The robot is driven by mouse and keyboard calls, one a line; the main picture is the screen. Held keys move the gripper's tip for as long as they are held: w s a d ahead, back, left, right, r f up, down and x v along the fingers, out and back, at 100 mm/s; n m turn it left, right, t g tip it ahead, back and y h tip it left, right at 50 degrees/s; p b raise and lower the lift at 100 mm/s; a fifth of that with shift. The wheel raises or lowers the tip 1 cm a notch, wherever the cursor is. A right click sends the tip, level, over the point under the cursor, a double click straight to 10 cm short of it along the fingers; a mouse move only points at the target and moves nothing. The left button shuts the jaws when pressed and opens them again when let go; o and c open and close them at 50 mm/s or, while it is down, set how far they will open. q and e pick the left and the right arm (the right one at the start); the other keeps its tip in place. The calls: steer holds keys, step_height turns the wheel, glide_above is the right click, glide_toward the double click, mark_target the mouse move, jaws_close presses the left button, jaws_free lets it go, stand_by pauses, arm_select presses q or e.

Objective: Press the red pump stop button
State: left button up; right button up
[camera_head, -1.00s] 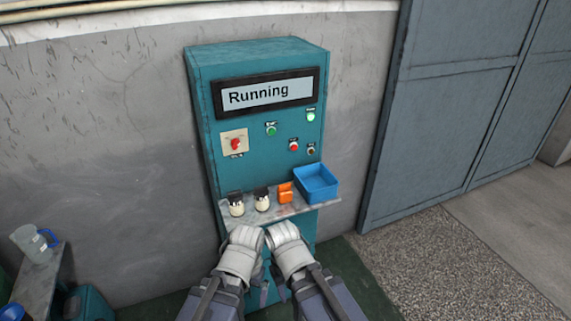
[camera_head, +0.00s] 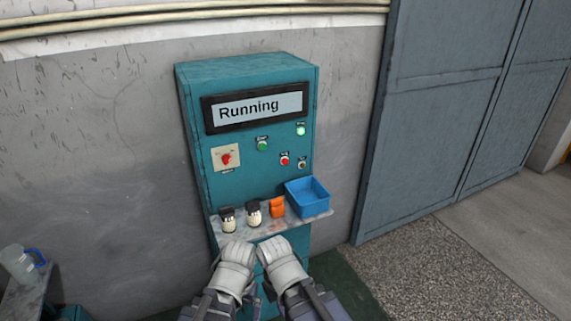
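The red pump stop button (camera_head: 285,160) is a small round button on the front of the teal cabinet (camera_head: 262,185), right of its middle. The cabinet's display (camera_head: 254,108) reads "Running", and a light (camera_head: 301,130) at the upper right glows green-white. My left gripper (camera_head: 238,252) and my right gripper (camera_head: 272,248) are side by side in front of the cabinet's shelf, well below the button and apart from it. Their fingers look bunched, but whether they are open or shut is unclear.
A shelf (camera_head: 246,234) juts from the cabinet, carrying two dark-capped jars (camera_head: 227,222), (camera_head: 254,214), an orange item (camera_head: 277,207) and a blue bin (camera_head: 309,197). A green button (camera_head: 262,145), a red rotary switch (camera_head: 226,159) and a dark knob (camera_head: 302,165) share the panel. Grey doors (camera_head: 440,110) stand right.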

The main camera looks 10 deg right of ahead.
jaws_close()
stand_by(1.1)
